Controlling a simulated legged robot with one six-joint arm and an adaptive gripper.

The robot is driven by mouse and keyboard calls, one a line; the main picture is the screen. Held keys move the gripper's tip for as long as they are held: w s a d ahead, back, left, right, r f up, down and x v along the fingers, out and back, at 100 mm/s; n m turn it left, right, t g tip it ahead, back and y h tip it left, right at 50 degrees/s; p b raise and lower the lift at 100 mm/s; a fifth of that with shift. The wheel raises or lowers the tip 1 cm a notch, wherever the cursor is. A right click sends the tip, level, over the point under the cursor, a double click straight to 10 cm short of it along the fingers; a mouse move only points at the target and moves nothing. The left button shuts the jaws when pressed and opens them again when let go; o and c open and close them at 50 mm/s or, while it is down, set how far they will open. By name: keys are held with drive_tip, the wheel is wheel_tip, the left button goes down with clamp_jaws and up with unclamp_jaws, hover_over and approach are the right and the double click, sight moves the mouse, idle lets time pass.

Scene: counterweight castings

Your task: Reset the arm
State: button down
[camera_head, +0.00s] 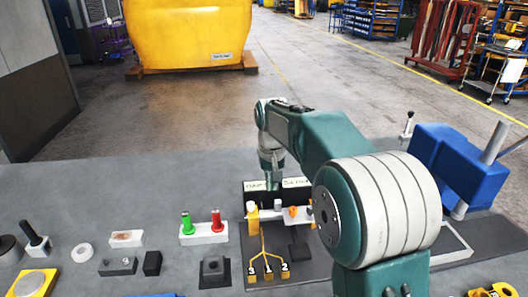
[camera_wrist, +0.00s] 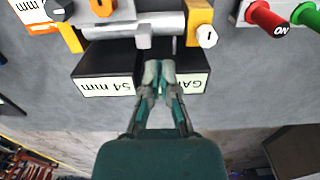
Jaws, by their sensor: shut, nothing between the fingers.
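My arm reaches out over the grey bench (camera_head: 150,190) in the head view, its elbow bent and its wrist pointing down. My gripper (camera_wrist: 158,78) shows in the wrist view with its fingers together and nothing between them. In the head view the gripper (camera_head: 272,182) is small and partly hidden by my arm. In the wrist view the fingertips are over a black box (camera_wrist: 110,63) with white labels, one reading 54 mm. Beside the fingertips is a fixture with a silver bar (camera_wrist: 115,30) and a yellow end block (camera_wrist: 200,20). I cannot tell whether the fingers touch anything.
A white block (camera_head: 204,238) carries a green knob (camera_head: 186,222) and a red knob (camera_head: 217,219). A yellow branched piece (camera_head: 263,257) marked 3, 1, 2 lies in front of the fixture. A blue machine (camera_head: 455,165) stands at the right. Small parts lie on the left.

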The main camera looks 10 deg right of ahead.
drive_tip(key=s+d+r+t, duration=0.2)
drive_tip(key=s+r, duration=0.1)
drive_tip(key=s, duration=0.8)
drive_tip(key=s+d+r+t, duration=0.2)
drive_tip(key=s+r, duration=0.1)
drive_tip(key=s, duration=0.7)
drive_tip(key=s+d+f+t, duration=0.1)
drive_tip(key=s+f, duration=0.2)
drive_tip(key=s, duration=0.5)
drive_tip(key=shift+s+f+t, duration=0.15)
drive_tip(key=shift+s+t, duration=0.1)
drive_tip(key=shift+t, duration=0.05)
